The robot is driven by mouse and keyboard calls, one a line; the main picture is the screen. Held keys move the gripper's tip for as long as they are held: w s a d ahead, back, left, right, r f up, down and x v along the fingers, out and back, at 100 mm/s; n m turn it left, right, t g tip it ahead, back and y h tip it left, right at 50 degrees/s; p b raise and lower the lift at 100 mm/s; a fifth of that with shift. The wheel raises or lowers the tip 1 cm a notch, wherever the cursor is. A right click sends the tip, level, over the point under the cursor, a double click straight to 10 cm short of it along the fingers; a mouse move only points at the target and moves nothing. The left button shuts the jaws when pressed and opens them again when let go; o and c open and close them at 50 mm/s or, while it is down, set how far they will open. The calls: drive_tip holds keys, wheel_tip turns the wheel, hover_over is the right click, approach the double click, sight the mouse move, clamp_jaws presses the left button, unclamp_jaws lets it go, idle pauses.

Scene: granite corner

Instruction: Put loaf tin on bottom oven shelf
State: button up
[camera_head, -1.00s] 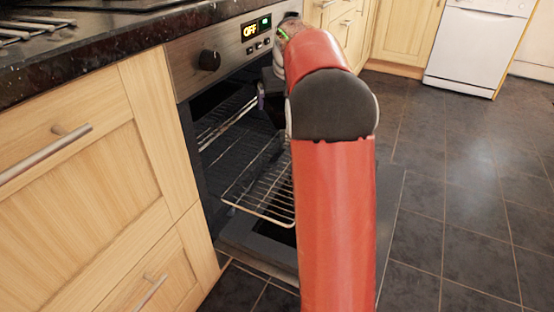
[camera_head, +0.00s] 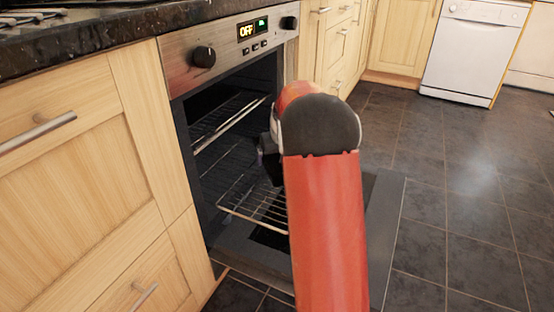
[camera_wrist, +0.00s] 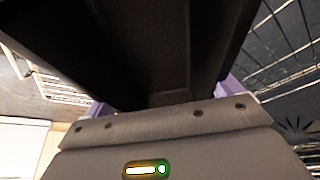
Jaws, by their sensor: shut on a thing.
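The loaf tin (camera_wrist: 130,45) is dark and fills the upper middle of the wrist view, close to the camera. My gripper (camera_wrist: 163,97) is shut on it, with purple fingers showing at both sides of the tin. In the head view my gripper (camera_head: 264,150) is at the oven opening, mostly hidden behind my red arm. A dark shape below it may be the tin. The bottom oven shelf (camera_head: 242,208) is a wire rack that sticks out of the oven, below my gripper. I cannot tell whether the tin touches it.
The oven (camera_head: 226,42) is open, with its door (camera_head: 385,215) folded down in front. An upper wire rack (camera_head: 222,125) sits inside above the bottom shelf. Wooden cabinets (camera_head: 85,190) flank the oven. Tiled floor (camera_head: 445,200) on the right is clear.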

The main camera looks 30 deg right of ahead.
drive_tip(key=shift+f, duration=0.25)
drive_tip(key=o, duration=0.9)
drive_tip(key=shift+c, duration=0.2)
drive_tip(key=shift+s+r, duration=0.1)
drive_tip(key=shift+r, duration=0.4)
drive_tip(key=d+p+v, duration=0.1)
drive_tip(key=p+v, duration=0.1)
drive_tip(key=v, duration=0.9)
drive_tip(key=s+a+r, duration=0.3)
drive_tip(key=s+a, duration=0.3)
drive_tip(key=s, duration=0.1)
drive_tip(key=s+a+r, duration=0.3)
drive_tip(key=s+a, duration=0.3)
drive_tip(key=s, duration=0.1)
drive_tip(key=s+a+f, duration=0.2)
drive_tip(key=s+a, duration=0.1)
drive_tip(key=s, duration=0.5)
drive_tip(key=s+a+f+n+t, duration=0.1)
drive_tip(key=s+a+f, duration=0.2)
drive_tip(key=s, duration=0.6)
drive_tip(key=shift+s+a+y, duration=0.25)
drive_tip(key=shift+a+y, duration=0.05)
drive_tip(key=shift+a, duration=0.05)
